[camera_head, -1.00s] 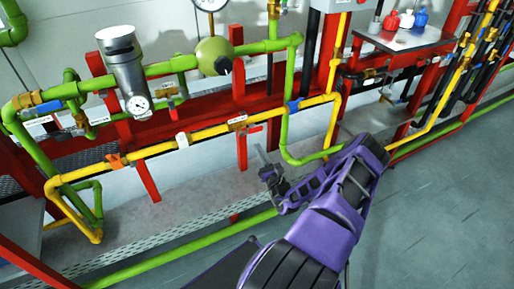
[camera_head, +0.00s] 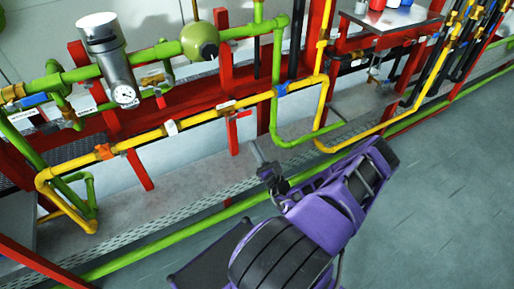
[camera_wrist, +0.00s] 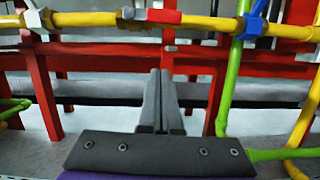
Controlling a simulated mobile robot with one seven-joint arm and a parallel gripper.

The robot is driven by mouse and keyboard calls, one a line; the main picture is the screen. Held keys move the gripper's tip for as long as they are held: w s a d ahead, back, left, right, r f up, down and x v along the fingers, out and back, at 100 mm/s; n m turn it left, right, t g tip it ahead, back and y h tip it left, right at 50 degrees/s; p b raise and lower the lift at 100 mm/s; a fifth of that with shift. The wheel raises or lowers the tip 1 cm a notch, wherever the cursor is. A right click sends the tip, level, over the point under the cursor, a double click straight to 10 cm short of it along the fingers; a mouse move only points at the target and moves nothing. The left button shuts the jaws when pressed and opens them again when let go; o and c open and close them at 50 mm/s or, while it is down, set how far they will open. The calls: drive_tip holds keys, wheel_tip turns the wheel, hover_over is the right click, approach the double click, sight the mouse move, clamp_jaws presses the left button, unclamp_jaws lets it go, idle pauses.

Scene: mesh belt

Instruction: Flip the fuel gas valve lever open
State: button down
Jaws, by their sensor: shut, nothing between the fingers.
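The yellow pipe (camera_head: 200,120) runs across the rack and carries a brass valve (camera_head: 226,106) with a red lever (camera_head: 240,115). In the wrist view the red lever (camera_wrist: 164,16) lies along the pipe, right of the valve body (camera_wrist: 128,14). No label is readable, so I cannot tell for sure that this is the fuel gas valve. My gripper (camera_head: 254,148) is shut and empty, below the pipe in the head view. In the wrist view its fingers (camera_wrist: 161,75) point toward the rack, below the lever and apart from it.
An orange-handled valve (camera_head: 105,152) sits farther left on the yellow pipe. A blue handle (camera_head: 281,88) is to the right, by the vertical green pipe (camera_head: 274,120). Red frame posts (camera_head: 232,138) stand behind the pipes. The floor (camera_head: 440,180) at right is clear.

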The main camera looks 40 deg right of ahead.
sight(244, 116)
drive_tip(key=w+d+r, duration=0.2)
drive_tip(key=w+r, duration=0.3)
drive_tip(key=w, duration=0.1)
drive_tip(key=shift+w+r+b, duration=0.3)
drive_tip(key=shift+r, duration=0.05)
drive_tip(key=shift+r, duration=0.1)
drive_tip(key=shift+r+n+p, duration=0.5)
drive_tip(key=shift+r+p, duration=0.1)
drive_tip(key=shift+p, duration=0.25)
drive_tip(key=shift+y, duration=0.3)
drive_tip(key=shift+d, duration=0.1)
